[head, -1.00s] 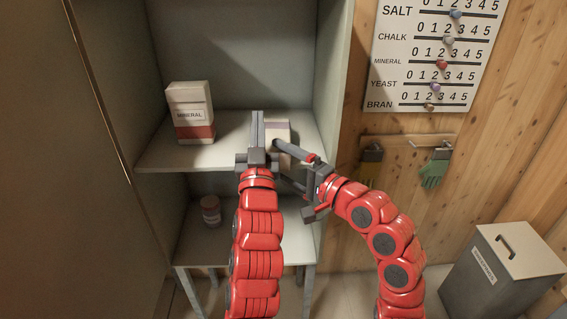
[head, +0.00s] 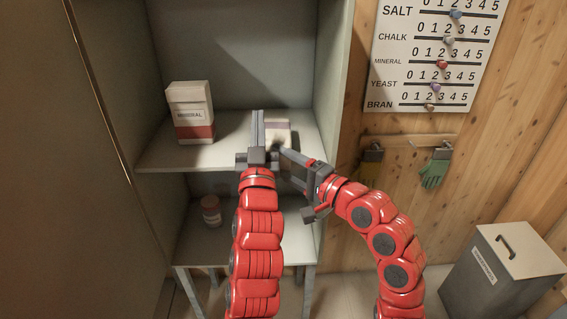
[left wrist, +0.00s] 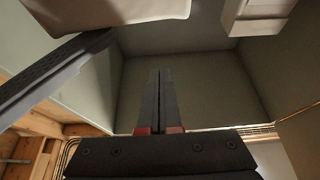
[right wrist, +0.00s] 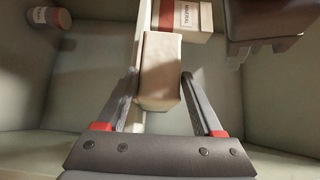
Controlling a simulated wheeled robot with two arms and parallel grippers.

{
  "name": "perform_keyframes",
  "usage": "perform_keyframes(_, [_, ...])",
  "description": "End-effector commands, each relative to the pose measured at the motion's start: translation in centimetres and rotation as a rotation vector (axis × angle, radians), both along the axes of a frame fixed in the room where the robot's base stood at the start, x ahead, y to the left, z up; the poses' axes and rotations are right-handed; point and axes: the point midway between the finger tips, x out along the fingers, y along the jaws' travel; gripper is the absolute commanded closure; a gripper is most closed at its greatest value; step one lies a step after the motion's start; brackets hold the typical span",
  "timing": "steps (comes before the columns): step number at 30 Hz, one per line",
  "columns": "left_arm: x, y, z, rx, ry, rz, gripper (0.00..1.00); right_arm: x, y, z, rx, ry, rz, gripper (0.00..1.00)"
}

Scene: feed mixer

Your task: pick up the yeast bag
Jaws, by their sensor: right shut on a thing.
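A pale bag with a faint purplish band (head: 278,127), seemingly the yeast bag, is on the upper shelf, partly behind my left gripper. Its label is not readable. My right gripper (right wrist: 159,84) is shut on this bag (right wrist: 160,62), one finger on each side. The bag's pale end also shows at the top of the left wrist view (left wrist: 110,9). My left gripper (head: 257,114) is shut and empty, pointing into the cabinet just left of the bag; its fingers meet in the left wrist view (left wrist: 160,75).
A mineral bag (head: 190,113) stands to the left on the upper shelf (head: 160,155). A small jar (head: 211,210) is on the lower shelf. The cabinet's right wall (head: 330,80) is close to the held bag. A grey bin (head: 500,265) stands at right.

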Motion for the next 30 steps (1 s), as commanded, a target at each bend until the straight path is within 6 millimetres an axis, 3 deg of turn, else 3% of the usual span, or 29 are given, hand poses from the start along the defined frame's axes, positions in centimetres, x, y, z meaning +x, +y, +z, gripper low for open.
perform_keyframes(5, [0.0,0.0,1.1,0.001,-0.001,0.000,1.00,0.0,0.0,0.0,0.000,0.000,0.000,1.00])
perform_keyframes(16, [-0.9,-0.1,0.6,0.000,0.000,-0.001,1.00,0.0,0.0,0.0,0.000,0.000,0.000,1.00])
perform_keyframes(30, [-9.1,-0.2,-3.4,-0.004,0.001,-0.008,1.00,0.0,0.0,0.0,0.000,0.000,0.000,1.00])
